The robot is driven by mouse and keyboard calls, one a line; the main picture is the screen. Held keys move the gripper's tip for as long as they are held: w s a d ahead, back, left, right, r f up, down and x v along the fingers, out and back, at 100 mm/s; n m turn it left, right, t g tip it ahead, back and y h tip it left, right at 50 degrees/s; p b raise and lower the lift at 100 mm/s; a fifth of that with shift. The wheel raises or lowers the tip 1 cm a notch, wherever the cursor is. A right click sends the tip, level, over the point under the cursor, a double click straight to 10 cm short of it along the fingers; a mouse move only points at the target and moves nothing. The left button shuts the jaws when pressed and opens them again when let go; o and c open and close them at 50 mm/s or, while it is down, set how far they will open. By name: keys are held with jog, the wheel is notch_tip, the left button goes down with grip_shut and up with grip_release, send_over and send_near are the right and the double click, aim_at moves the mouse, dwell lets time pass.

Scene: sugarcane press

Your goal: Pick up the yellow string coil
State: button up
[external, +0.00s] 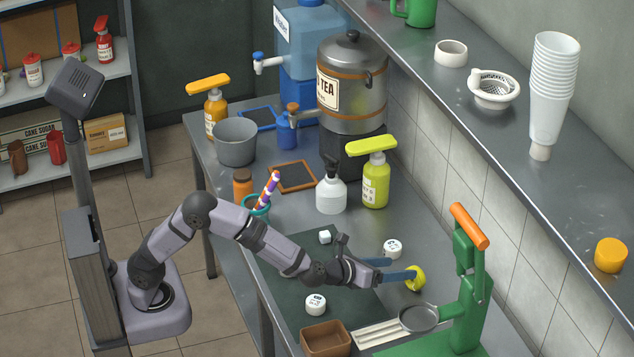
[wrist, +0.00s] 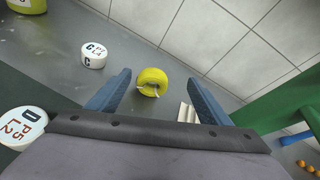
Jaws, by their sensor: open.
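In the wrist view the coil (wrist: 152,82) lies beyond and between the two blue fingers of my open gripper (wrist: 160,88), nearer the left finger. A pale loose end of string shows on its front. The fingers do not hold it. I cannot tell its exact distance from the fingertips.
A white labelled puck (external: 392,249) lies left of the coil, another (external: 316,304) on the dark mat. The green press (external: 466,290), a strainer (external: 419,318) and a brown tray (external: 326,338) stand to the right and front. The tiled wall (wrist: 225,35) rises close behind the coil.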

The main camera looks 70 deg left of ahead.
notch_tip(320, 180, down, 4)
jog(key=shift+r, duration=0.1)
jog(key=shift+p+x, duration=1)
jog(key=shift+x, duration=2.65)
jog(key=shift+r, duration=0.15)
jog(key=c, duration=1.1)
